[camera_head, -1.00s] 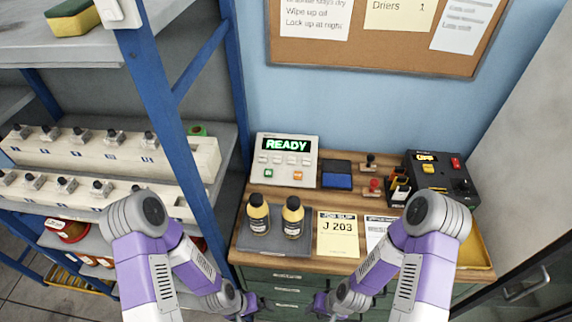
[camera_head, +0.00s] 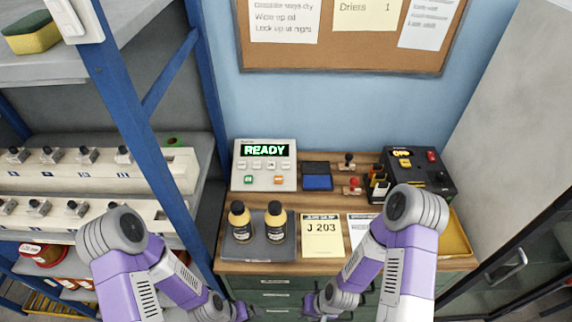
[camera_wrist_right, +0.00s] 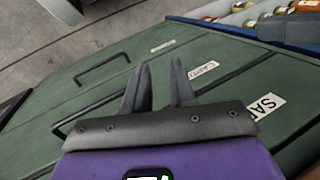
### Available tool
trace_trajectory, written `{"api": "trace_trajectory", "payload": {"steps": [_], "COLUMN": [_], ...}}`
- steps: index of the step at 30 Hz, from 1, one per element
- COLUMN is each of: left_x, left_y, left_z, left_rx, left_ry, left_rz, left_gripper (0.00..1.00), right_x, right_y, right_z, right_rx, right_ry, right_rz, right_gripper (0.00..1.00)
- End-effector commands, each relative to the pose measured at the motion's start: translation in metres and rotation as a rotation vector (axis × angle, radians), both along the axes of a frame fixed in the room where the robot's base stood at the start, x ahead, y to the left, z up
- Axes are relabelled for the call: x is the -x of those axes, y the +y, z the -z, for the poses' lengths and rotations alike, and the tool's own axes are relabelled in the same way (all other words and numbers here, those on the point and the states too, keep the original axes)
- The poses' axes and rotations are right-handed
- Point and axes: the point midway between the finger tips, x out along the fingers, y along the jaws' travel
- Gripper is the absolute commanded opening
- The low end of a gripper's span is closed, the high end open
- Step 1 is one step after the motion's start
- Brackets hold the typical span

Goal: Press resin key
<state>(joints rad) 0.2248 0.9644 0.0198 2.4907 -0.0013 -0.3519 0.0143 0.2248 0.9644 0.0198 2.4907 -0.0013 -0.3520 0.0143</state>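The keypad box (camera_head: 264,165) stands at the back left of the wooden bench top, its display lit with READY. Below the display is a row of small keys, then a green key (camera_head: 248,180) and an orange key (camera_head: 279,180); the key labels are too small to read, so I cannot tell which is resin. My right gripper (camera_head: 312,304) is low in front of the bench drawers, well away from the keypad. In the right wrist view its two fingers (camera_wrist_right: 160,88) are apart with nothing between them. My left gripper (camera_head: 241,310) is also low before the drawers, its fingers too small to judge.
A yellow J 203 slip (camera_head: 322,237), a blue pad (camera_head: 317,182), stamps (camera_head: 353,185) and a black switch box (camera_head: 436,176) are to the right. A blue-framed shelf (camera_head: 140,125) stands left.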

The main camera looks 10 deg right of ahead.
Motion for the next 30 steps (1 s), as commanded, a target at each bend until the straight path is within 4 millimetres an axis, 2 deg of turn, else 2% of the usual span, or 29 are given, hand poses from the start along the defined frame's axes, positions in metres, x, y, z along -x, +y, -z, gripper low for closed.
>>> {"api": "trace_trajectory", "payload": {"steps": [1, 4, 5, 30], "left_x": [0.0000, 0.0000, 0.0000, 0.0000], "left_y": [0.0000, 0.0000, 0.0000, 0.0000], "left_z": [0.0000, 0.0000, 0.0000, 0.0000], "left_rx": [0.000, 0.000, 0.000, 0.000], "left_ry": [0.000, 0.000, 0.000, 0.000], "left_rz": [0.000, 0.000, 0.000, 0.000], "left_gripper": [1.00, 1.00, 1.00, 1.00], "right_x": [0.0000, 0.0000, 0.0000, 0.0000], "right_y": [0.0000, 0.0000, 0.0000, 0.0000], "right_z": [0.0000, 0.0000, 0.0000, 0.0000], "right_rx": [0.000, 0.000, 0.000, 0.000], "right_ry": [0.000, 0.000, 0.000, 0.000], "right_rz": [0.000, 0.000, 0.000, 0.000], "right_gripper": [0.17, 0.01, 0.00, 0.00]}}
